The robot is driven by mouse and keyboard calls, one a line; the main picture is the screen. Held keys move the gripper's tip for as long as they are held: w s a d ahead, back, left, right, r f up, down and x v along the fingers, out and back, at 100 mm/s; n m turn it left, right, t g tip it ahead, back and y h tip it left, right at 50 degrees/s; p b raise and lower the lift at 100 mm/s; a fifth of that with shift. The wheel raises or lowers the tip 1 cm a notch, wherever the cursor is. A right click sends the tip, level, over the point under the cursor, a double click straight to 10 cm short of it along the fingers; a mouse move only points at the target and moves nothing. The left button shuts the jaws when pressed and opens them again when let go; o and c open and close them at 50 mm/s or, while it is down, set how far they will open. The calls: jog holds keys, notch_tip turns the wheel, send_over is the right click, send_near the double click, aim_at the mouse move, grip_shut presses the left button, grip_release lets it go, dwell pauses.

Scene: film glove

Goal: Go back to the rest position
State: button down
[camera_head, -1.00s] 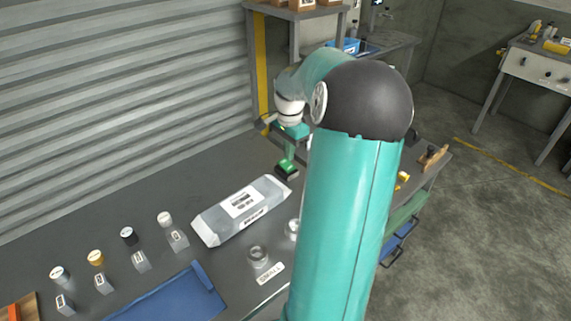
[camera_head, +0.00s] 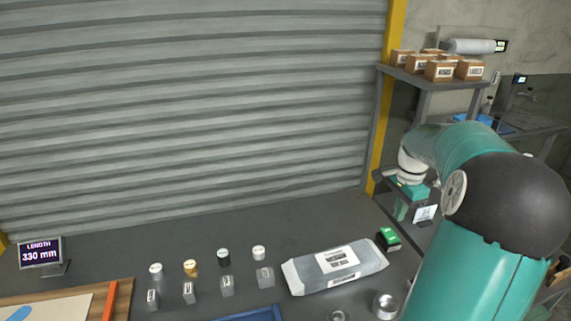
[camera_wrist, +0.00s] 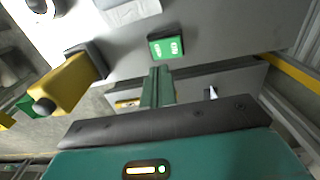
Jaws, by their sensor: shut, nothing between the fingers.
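My gripper (camera_head: 400,211) is at the right side of the workbench (camera_head: 250,222), below my teal and black arm. Its fingers are closed together and hold nothing. In the wrist view the closed green fingers (camera_wrist: 159,84) point toward a small green-topped box (camera_wrist: 166,46). That box (camera_head: 388,238) sits on the bench near its right part, beside a grey bag with white labels (camera_head: 335,267). The fingers look apart from the box.
Several small capped jars (camera_head: 190,268) and label blocks (camera_head: 227,286) stand in rows. A length display (camera_head: 40,253) is at left. A shelf with boxes (camera_head: 432,76) stands behind my arm. A yellow-and-black object (camera_wrist: 68,84) shows at wrist left.

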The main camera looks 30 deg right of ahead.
jog(key=w+a+r+n+t+h, duration=0.1)
jog(key=a+r+n, duration=0.35)
jog(key=a, duration=0.75)
jog(key=w+a+r+n+t+h, duration=0.1)
jog(key=a+r+n, duration=0.35)
jog(key=a, duration=0.75)
jog(key=s+a+f+n+t+y, duration=0.1)
jog(key=s+a+n, duration=0.3)
jog(key=a, duration=0.4)
jog(key=s+a+f+n+t+y, duration=0.1)
jog(key=s+a+n+t, duration=0.1)
jog(key=s+a+n, duration=0.3)
jog(key=a+n, duration=0.2)
jog(key=a, duration=0.2)
jog(key=shift+s+a+n+t, duration=0.2)
jog(key=shift+s+n+t, duration=0.1)
